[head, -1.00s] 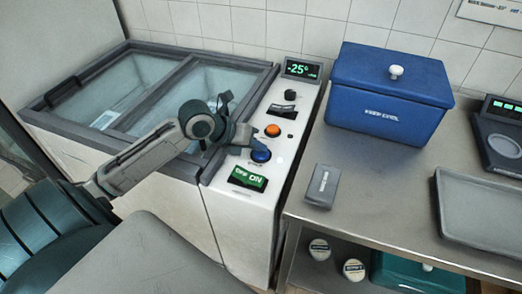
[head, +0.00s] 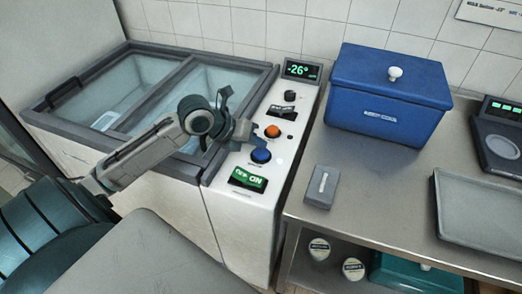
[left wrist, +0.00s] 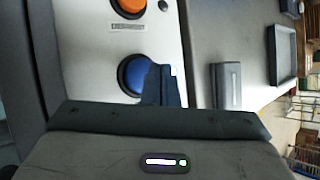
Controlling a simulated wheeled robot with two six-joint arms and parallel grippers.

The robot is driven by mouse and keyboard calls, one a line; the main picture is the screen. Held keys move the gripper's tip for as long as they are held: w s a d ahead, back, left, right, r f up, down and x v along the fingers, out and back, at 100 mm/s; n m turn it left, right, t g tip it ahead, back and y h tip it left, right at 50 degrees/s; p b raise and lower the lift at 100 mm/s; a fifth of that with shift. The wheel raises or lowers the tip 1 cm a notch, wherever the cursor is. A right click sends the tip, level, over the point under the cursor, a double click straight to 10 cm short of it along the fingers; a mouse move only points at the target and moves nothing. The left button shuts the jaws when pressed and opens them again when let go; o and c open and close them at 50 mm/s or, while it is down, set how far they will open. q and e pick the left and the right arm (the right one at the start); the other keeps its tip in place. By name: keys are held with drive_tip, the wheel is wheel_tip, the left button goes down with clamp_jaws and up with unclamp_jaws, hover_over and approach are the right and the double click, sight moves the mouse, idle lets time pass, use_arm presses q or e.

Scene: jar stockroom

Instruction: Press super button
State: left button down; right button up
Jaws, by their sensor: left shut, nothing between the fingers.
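The white control panel on the chest freezer carries a blue button (head: 261,155) and an orange button (head: 272,131) above it. Which one is the super button I cannot read from the small labels. My left gripper (head: 247,131) is shut and empty, just above and left of the blue button and left of the orange one. In the left wrist view, its dark blue fingertips (left wrist: 161,84) overlap the right edge of the blue button (left wrist: 133,75); the orange button (left wrist: 128,5) is at the top edge. I see no clear contact. My right gripper is out of view.
The panel also has a green ON switch (head: 248,179), a black knob (head: 290,96) and a display (head: 302,70) reading -26°. The steel table (head: 375,190) to the right holds a blue lidded box (head: 388,100), a small grey box (head: 321,187) and a grey tray (head: 485,210).

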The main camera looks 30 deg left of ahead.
sight(257, 153)
use_arm(q)
drive_tip(key=shift+r+p, duration=1.5)
drive_tip(key=shift+r, duration=1.05)
drive_tip(key=shift+f, duration=0.1)
